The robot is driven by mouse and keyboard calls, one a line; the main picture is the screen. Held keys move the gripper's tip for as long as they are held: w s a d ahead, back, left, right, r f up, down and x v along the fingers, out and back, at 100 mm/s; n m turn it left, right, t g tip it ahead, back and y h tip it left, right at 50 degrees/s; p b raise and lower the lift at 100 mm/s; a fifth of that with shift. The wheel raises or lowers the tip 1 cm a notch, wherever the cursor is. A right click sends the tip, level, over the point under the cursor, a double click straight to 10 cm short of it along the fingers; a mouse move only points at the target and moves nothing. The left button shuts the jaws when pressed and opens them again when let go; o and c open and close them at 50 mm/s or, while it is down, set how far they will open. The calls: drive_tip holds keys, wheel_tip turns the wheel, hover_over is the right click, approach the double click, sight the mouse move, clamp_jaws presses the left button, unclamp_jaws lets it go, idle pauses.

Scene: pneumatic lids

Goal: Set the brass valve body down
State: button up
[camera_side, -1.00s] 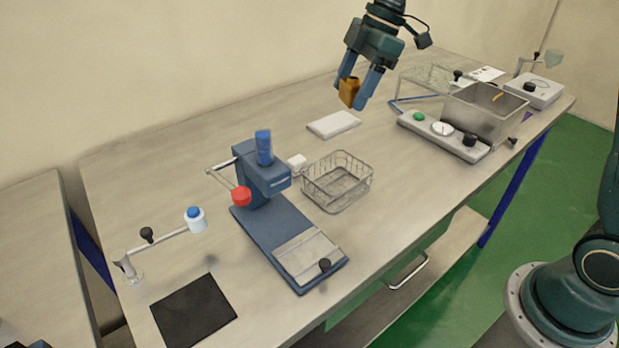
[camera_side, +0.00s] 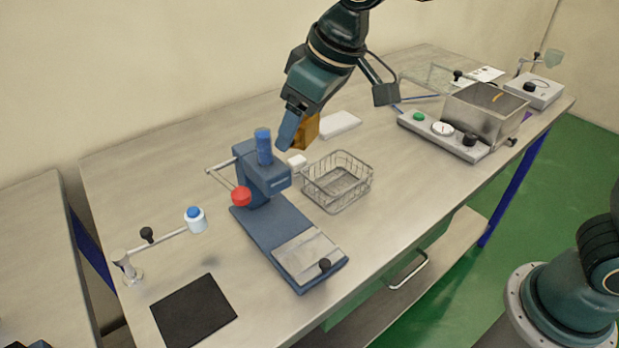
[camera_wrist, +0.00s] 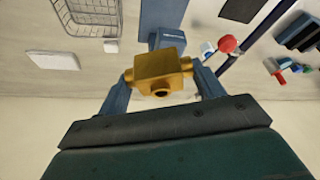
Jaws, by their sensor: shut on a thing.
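The brass valve body (camera_side: 307,130) is a yellow-gold block, held above the bench behind the blue press. In the wrist view the valve body (camera_wrist: 158,71) sits between both fingers, its round ports showing at the sides and front. My gripper (camera_side: 296,135) is shut on it, with the near finger hiding part of it in the side view. The gripper also shows in the wrist view (camera_wrist: 160,85). The valve body is clear of the wire basket (camera_side: 337,182), which stands to the right and nearer the camera.
The blue press (camera_side: 262,182) with a red knob (camera_side: 241,196) stands just below the gripper. A white block (camera_side: 338,124) lies behind the basket. A steel tank (camera_side: 485,112) stands at the right. A black mat (camera_side: 194,311) lies bare at the front left.

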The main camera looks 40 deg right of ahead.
drive_tip(key=s+a+r+m+h, duration=0.1)
drive_tip(key=s+a+m, duration=0.2)
drive_tip(key=s+m, duration=0.1)
drive_tip(key=shift+s+a+r+m+h, duration=0.35)
drive_tip(key=shift+s+a+m+h, duration=0.05)
drive_tip(key=shift+s, duration=0.5)
drive_tip(key=shift+f, duration=0.1)
hover_over(302, 248)
drive_tip(key=s, duration=0.1)
drive_tip(key=f, duration=1.5)
drive_tip(key=shift+s+f, duration=0.2)
drive_tip(key=shift+f, duration=0.1)
drive_tip(key=shift+f, duration=2.15)
drive_tip(key=shift+f, duration=0.15)
drive_tip(key=o, duration=1.4)
